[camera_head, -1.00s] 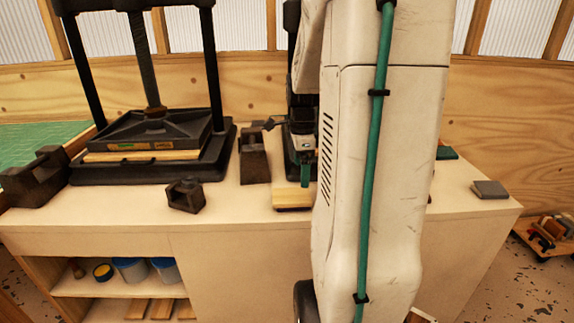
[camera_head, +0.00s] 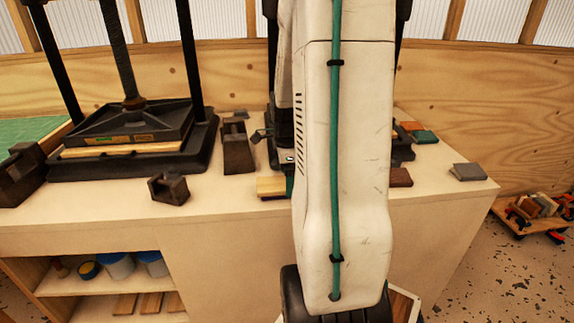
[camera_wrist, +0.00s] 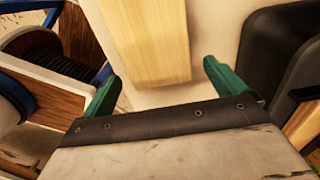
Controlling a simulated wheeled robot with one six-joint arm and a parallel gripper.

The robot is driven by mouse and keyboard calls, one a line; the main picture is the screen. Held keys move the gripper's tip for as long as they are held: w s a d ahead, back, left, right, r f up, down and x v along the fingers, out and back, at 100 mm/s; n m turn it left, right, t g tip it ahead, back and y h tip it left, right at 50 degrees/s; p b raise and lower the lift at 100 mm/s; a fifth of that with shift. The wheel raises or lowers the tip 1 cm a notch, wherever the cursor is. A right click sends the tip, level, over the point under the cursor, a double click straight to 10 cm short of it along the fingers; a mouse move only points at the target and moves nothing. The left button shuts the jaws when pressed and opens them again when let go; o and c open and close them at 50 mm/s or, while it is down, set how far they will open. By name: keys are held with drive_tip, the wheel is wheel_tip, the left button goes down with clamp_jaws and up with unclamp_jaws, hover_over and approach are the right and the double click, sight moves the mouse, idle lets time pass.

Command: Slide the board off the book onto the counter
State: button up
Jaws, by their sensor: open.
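A pale wooden board (camera_wrist: 150,35) lies lengthwise in the wrist view, its near end between and just ahead of my two green fingertips. My gripper (camera_wrist: 159,72) is open, with a finger to each side of the board's line. I cannot see it touching the board. In the head view the end of a pale board (camera_head: 272,186) shows at the counter's front edge, beside a green finger and partly hidden by my arm. The counter (camera_head: 235,192) has a pale top. I cannot make out the book for certain under the board.
A black press (camera_head: 130,160) stands on the left. Dark metal blocks (camera_head: 169,189) (camera_head: 237,153) stand between it and my arm. Right of my arm are a red-brown block (camera_head: 400,177) and a grey block (camera_head: 467,172). A loaded dolly (camera_head: 535,215) is on the floor at right.

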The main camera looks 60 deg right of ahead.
drive_tip(key=shift+f, duration=0.4)
drive_tip(key=shift+c, duration=0.3)
drive_tip(key=c, duration=1)
